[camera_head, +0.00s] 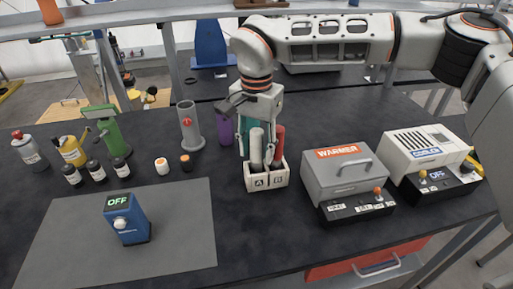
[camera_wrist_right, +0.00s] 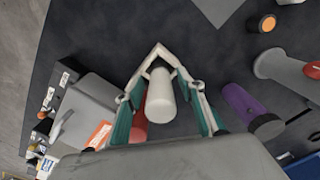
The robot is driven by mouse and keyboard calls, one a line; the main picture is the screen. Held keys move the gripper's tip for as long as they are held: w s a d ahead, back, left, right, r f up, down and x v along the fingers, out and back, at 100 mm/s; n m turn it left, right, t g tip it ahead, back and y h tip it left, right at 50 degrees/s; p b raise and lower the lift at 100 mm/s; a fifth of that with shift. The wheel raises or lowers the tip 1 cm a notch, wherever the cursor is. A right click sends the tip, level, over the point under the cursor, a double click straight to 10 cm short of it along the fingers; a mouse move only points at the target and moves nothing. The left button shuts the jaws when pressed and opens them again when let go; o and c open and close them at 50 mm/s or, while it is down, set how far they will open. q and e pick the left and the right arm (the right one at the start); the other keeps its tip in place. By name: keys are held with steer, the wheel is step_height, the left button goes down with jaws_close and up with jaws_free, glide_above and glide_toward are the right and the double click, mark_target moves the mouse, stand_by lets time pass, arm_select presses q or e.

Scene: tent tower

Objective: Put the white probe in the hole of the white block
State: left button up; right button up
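The white probe (camera_head: 256,145) stands upright at the white block (camera_head: 267,181) marked A and B, on the A side. Whether its lower end is fully in the hole is hidden. A red probe (camera_head: 278,141) stands on the B side. My right gripper (camera_head: 250,138) points down over the block, with its teal-padded fingers around the white probe. In the right wrist view the white probe (camera_wrist_right: 160,97) lies between the fingers, with gaps beside it near the pads. I cannot tell whether the fingertips press on it. My left gripper is not in view.
A purple bottle (camera_head: 224,129) and a grey holder (camera_head: 190,126) stand left of the block. A warmer (camera_head: 335,177) and a cooler (camera_head: 420,150) stand to the right. A grey mat (camera_head: 180,235) with a blue OFF device (camera_head: 128,221) lies front left. Several small bottles stand behind it.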

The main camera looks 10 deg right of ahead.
step_height(320, 180, up, 12)
steer(key=shift+r, duration=0.15)
stand_by(0.5)
